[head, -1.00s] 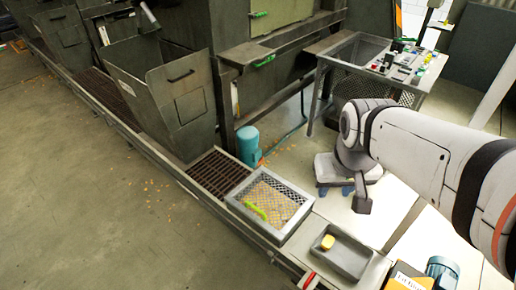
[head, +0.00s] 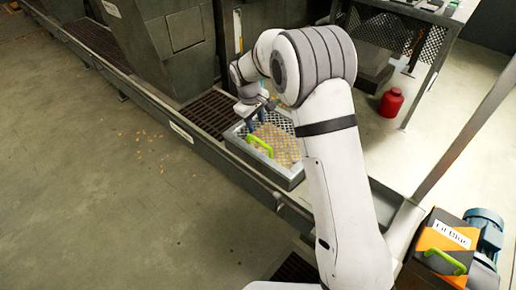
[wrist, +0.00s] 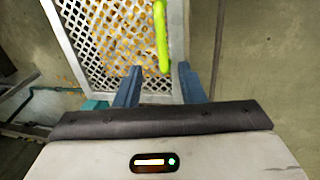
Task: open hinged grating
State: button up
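The hinged grating (head: 285,148) is a light-framed mesh panel on a low box set in the floor channel. Brownish-yellow material shows through its mesh. A bright green handle (head: 259,146) is on its near left side; the handle also shows in the wrist view (wrist: 161,38), on the grating mesh (wrist: 118,35). My gripper (head: 256,114) is over the far left part of the grating, and part of it is hidden by the arm. In the wrist view my gripper (wrist: 158,77) has its two blue fingers apart, the handle's lower end lying between their tips in the picture, with no visible contact.
A dark slatted grate (head: 212,112) continues the channel beyond the grating. A grey machine hopper (head: 165,45) stands behind it. A red canister (head: 391,103) is on the floor under a table at right. An orange-and-black box (head: 445,245) is at lower right. Floor at left is open.

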aim_at(257, 140)
jog(key=f+b, duration=0.1)
jog(key=f, duration=0.2)
jog(key=w+f+b, duration=0.1)
jog(key=f, duration=0.2)
jog(key=f+b, duration=0.1)
jog(key=f, duration=0.2)
jog(key=shift+w+d+f, duration=0.1)
jog(key=shift+w+d, duration=0.05)
jog(key=shift+w, duration=0.15)
jog(key=shift+c, duration=0.3)
grip_shut()
